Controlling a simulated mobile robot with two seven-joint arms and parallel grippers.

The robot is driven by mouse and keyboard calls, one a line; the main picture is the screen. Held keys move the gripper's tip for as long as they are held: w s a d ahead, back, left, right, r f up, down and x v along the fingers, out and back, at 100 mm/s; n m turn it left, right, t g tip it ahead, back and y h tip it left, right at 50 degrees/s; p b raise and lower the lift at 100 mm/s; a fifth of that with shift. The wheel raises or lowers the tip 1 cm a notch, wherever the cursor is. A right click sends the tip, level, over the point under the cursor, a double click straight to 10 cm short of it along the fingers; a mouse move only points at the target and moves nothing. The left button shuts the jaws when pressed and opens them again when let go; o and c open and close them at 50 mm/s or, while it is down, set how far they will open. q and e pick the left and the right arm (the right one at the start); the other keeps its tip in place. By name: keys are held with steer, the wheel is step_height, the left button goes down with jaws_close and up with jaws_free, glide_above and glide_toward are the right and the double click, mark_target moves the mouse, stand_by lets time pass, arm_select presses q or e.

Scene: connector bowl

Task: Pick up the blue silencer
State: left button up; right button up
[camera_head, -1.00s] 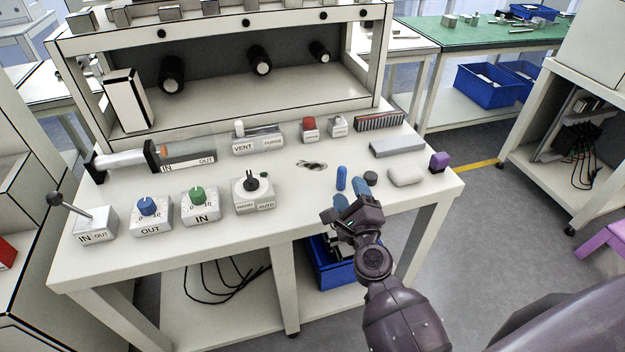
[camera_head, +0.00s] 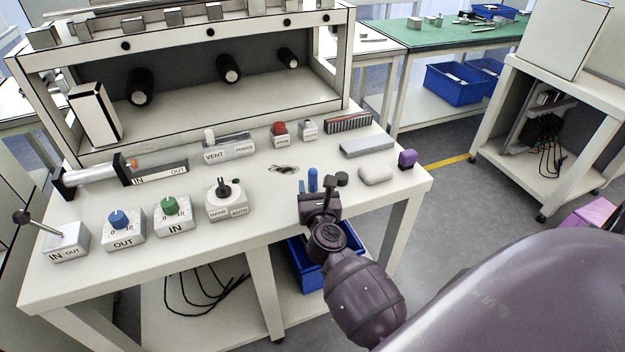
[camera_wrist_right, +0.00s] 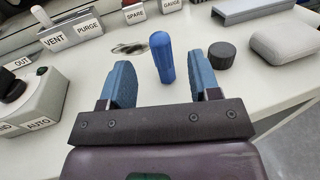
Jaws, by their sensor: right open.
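The blue silencer (camera_head: 312,180) is a small blue cylinder on the white bench top, near its front edge. In the right wrist view, the silencer (camera_wrist_right: 161,57) appears between and just beyond my two blue fingers. My right gripper (camera_head: 316,194) is open and empty, with one finger on each side of the silencer's line and no visible contact. The right gripper (camera_wrist_right: 162,82) also shows at the bottom of the wrist view. My wrist partly hides the silencer's lower end in the head view. My left gripper is not in view.
A black round cap (camera_wrist_right: 221,55) sits just right of my right finger. A dark hole (camera_head: 284,169) lies behind left.

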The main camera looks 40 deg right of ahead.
mark_target(313, 175)
steer(key=shift+x, duration=2.75)
steer(key=shift+s+r, duration=0.1)
steer(key=shift+r, duration=0.1)
steer(key=shift+c, duration=0.5)
steer(key=c, duration=0.9)
steer(key=shift+r, duration=0.1)
